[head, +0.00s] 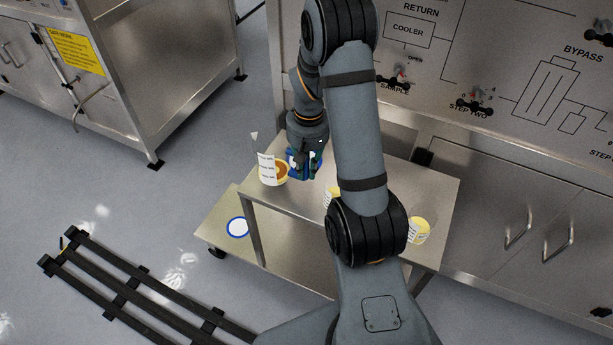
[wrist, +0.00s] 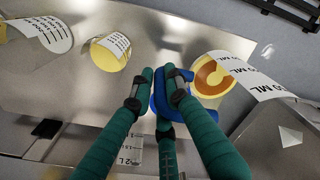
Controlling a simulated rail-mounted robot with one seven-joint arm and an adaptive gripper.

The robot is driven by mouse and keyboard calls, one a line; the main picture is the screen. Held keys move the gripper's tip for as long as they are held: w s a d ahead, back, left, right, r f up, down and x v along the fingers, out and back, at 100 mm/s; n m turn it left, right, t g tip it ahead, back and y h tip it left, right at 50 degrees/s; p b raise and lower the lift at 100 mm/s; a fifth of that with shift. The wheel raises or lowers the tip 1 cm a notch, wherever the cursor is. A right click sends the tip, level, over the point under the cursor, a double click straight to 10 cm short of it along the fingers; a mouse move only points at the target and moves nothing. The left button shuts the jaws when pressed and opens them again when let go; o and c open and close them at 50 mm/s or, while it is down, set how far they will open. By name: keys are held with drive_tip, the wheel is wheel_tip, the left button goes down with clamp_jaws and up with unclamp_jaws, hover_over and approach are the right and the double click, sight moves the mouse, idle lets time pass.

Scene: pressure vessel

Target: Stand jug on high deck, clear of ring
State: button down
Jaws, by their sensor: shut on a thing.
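The jug (head: 268,168) is clear-walled with white printed scale panels, a blue handle and an orange-yellow patch. In the head view it is upright or nearly so at the left end of the high deck (head: 383,180); I cannot tell whether it touches the deck. My gripper (head: 306,166) is shut on the blue handle, on the jug's right side. In the wrist view the green fingers (wrist: 160,82) close around the handle, with the jug (wrist: 213,75) to their right. The blue-and-white ring (head: 237,227) lies on the low deck, left of the high deck.
Two yellow-filled containers with printed scales stand on the high deck: one (head: 419,231) at the right, one (head: 331,196) partly behind my arm. A panelled steel cabinet (head: 490,215) is behind the deck. A black slatted rack (head: 140,290) lies on the floor.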

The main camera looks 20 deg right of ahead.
sight(306, 179)
drive_tip(key=shift+a+f, duration=0.1)
drive_tip(key=shift+f, duration=1.95)
drive_tip(key=shift+f, duration=0.25)
drive_tip(key=c, duration=1.7)
unclamp_jaws()
drive_tip(key=shift+r, duration=0.1)
wheel_tip(306, 179, up, 12)
drive_tip(key=shift+s+r, duration=0.15)
